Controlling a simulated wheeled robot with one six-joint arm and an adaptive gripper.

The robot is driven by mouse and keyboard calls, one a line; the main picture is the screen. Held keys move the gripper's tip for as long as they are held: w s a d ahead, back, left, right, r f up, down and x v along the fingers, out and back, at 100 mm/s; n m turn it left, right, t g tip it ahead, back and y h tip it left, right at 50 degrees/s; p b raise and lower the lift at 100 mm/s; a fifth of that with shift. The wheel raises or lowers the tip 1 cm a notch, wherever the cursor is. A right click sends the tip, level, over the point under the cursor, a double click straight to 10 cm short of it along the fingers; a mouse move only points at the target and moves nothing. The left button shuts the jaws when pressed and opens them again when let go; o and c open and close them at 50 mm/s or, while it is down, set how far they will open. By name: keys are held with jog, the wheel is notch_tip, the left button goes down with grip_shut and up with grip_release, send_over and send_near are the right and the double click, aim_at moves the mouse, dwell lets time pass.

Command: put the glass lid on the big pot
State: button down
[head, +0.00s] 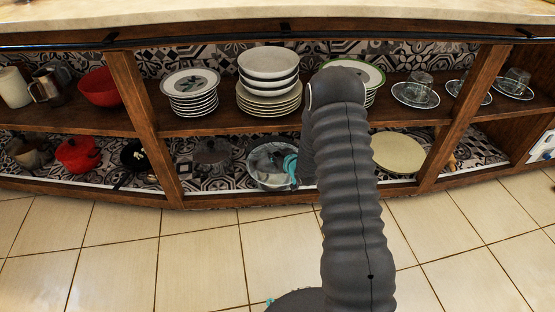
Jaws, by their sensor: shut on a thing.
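My gripper (292,168) shows only in part, as a dark grey body with teal at its tip, left of my arm on the lower shelf. It is shut on the edge of the glass lid (266,156), a clear round disc. The lid is at the mouth of the big pot (268,183), a pale, silvery round vessel. I cannot tell whether the lid rests on the rim or is just above it. My arm hides the right side of this spot.
A cream round plate (398,153) is to the right. Wooden uprights (142,120) and the upper shelf, with stacked bowls (268,65), bound the bay. The tiled floor in front is clear.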

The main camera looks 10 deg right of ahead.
aim_at(273, 147)
jog(key=shift+w+f+p, duration=0.15)
jog(key=shift+w+p, duration=0.05)
jog(key=shift+w, duration=1.95)
jog(key=shift+w+f+p, duration=0.1)
jog(key=shift+w+p, duration=0.1)
jog(key=shift+w, duration=1.95)
jog(key=shift+f+b, duration=0.8)
jog(key=shift+b, duration=0.05)
jog(key=c, duration=0.7)
grip_release()
jog(key=shift+s, duration=0.1)
jog(key=v, duration=1.2)
jog(key=shift+f, duration=0.1)
